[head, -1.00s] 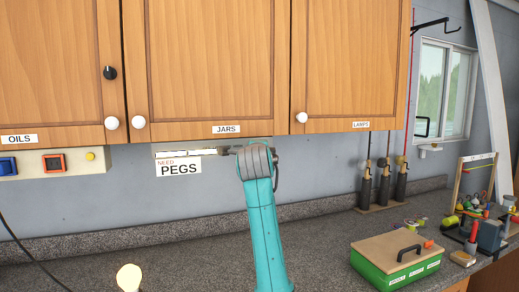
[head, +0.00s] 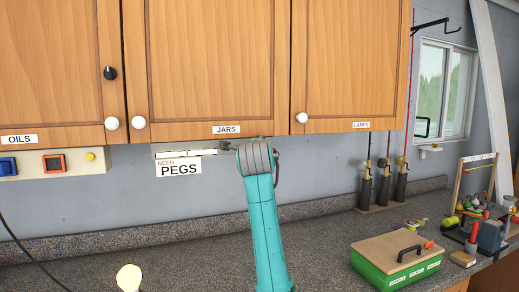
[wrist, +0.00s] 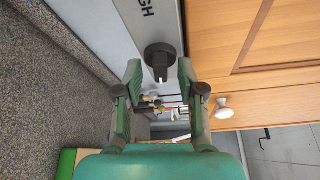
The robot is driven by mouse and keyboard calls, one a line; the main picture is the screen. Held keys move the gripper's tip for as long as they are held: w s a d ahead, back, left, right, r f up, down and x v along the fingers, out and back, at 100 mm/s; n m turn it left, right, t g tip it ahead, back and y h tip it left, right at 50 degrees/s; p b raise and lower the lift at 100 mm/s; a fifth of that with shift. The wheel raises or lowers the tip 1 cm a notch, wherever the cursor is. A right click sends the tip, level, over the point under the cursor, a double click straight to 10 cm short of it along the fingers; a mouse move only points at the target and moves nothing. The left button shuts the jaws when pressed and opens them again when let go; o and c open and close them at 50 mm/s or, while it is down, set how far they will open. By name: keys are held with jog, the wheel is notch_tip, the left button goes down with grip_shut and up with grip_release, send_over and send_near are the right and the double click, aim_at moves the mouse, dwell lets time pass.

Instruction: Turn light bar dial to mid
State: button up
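The light bar dial (wrist: 160,60) is a dark round knob with a raised grip, on a pale housing in the wrist view. A label ending in "GH" (wrist: 147,8) stands beside it. My gripper (wrist: 159,72) is open, its two green fingers on either side of the dial's grip, with gaps visible and no clear contact. In the head view the light bar (head: 185,152) is under the cabinet, above a "NEED PEGS" sign (head: 179,168). My arm hides the dial there, and little of my gripper (head: 230,147) shows.
Wooden cabinets (head: 210,70) with white knobs hang just above. One knob (wrist: 223,108) is right of my gripper in the wrist view. Granite counter lies below, with a green box (head: 395,275) and a lit bulb (head: 129,278). Dark cylinders (head: 383,185) stand at the back right.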

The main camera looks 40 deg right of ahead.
jog(key=v, duration=1.2)
dwell(0.3)
